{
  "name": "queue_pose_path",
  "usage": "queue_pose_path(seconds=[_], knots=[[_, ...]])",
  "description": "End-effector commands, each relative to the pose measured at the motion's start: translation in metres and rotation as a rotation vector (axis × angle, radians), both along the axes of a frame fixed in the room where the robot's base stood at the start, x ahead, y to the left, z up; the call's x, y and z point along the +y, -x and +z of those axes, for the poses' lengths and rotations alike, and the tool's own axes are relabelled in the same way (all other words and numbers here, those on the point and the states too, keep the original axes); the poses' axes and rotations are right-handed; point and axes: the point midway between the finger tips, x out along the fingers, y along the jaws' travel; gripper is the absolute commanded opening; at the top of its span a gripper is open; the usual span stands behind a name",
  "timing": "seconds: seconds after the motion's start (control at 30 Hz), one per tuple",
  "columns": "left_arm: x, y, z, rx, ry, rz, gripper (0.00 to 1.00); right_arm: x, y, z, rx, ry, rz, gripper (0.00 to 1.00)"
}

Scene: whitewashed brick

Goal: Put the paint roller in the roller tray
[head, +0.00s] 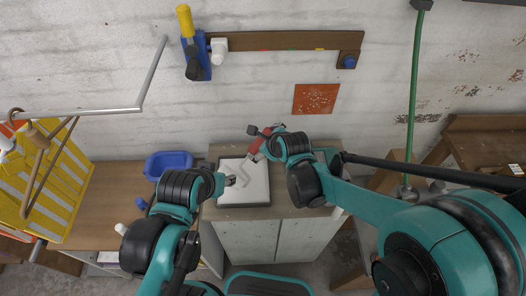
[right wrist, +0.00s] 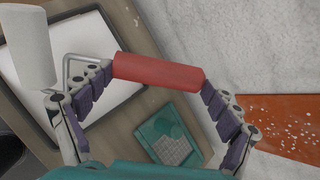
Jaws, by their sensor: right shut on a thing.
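The paint roller has a red handle (right wrist: 158,72), a bent wire frame and a white sleeve (right wrist: 32,52). My right gripper (right wrist: 157,76) is shut on the red handle, one finger at each end. In the head view my right gripper (head: 263,140) holds the roller above the back of the worktop. The roller tray (right wrist: 170,138) is teal with a pale gridded patch; it lies below the handle in the right wrist view. In the head view it is partly hidden behind my right arm (head: 326,157). My left gripper (head: 232,180) is over the white panel; its jaws are too small to read.
An orange speckled sheet (head: 315,98) and a tool rail (head: 275,40) are on the wall.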

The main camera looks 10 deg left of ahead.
Motion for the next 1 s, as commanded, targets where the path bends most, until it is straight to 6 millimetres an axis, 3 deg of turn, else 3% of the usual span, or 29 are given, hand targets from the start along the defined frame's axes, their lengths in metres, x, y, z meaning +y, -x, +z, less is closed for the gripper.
queue_pose_path(seconds=[0.33, 0.7, 0.73, 0.77, 1.0], knots=[[0.000, 0.000, -0.018, 0.000, 0.000, 0.000, 0.44, 0.001, -0.001, -0.041, -0.001, 0.000, -0.001, 0.61], [0.000, 0.000, -0.020, 0.000, 0.000, 0.000, 0.44, 0.001, -0.001, -0.045, 0.000, 0.001, -0.001, 0.61], [0.000, 0.000, -0.020, 0.000, 0.000, 0.000, 0.44, 0.000, -0.001, -0.045, 0.001, 0.001, 0.000, 0.92], [0.000, 0.000, -0.020, 0.000, 0.000, 0.000, 0.44, 0.000, -0.001, -0.044, 0.001, 0.001, 0.000, 1.00], [0.000, 0.000, -0.019, 0.000, 0.000, 0.000, 0.44, 0.000, -0.001, -0.043, 0.001, 0.001, 0.000, 1.00]])
